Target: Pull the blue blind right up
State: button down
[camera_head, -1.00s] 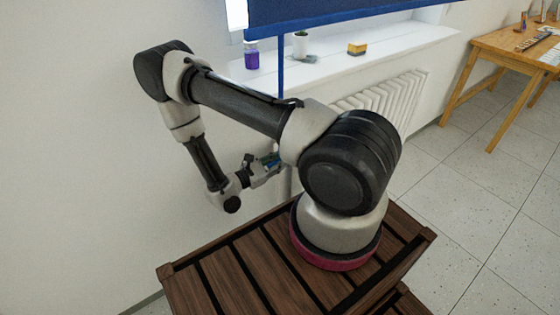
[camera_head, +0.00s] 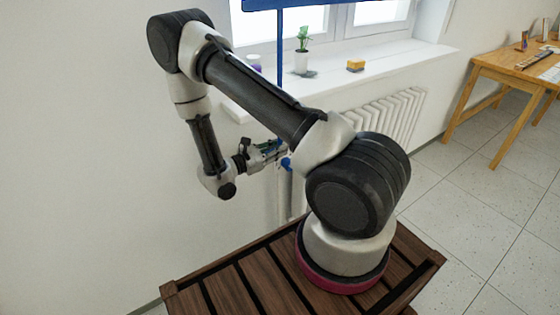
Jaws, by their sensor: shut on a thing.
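The blue blind (camera_head: 330,2) shows only as a strip of its lower edge at the top of the head view; the rest is out of frame. A blue cord (camera_head: 280,50) runs down from near its left end, passing behind my arm. My gripper (camera_head: 276,153) is below the sill, left of my arm's base, shut on the cord. A blue end piece (camera_head: 286,163) shows just below the jaws. My forearm and upper arm hide part of the cord.
The white sill (camera_head: 400,60) holds a potted plant (camera_head: 302,62), a yellow block (camera_head: 355,66) and a partly hidden purple jar (camera_head: 256,62). A radiator (camera_head: 385,120) is below. A wooden table (camera_head: 510,68) stands right. Floor between is clear.

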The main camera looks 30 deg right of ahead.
jog(key=r, duration=0.4)
jog(key=shift+s+r, duration=0.25)
jog(key=shift+r, duration=0.1)
jog(key=c, duration=1.5)
grip_release()
jog(key=shift+o, duration=0.2)
jog(key=shift+a, duration=0.2)
jog(key=a, duration=1.1)
jog(key=shift+s+a, duration=0.2)
jog(key=shift+a, duration=0.1)
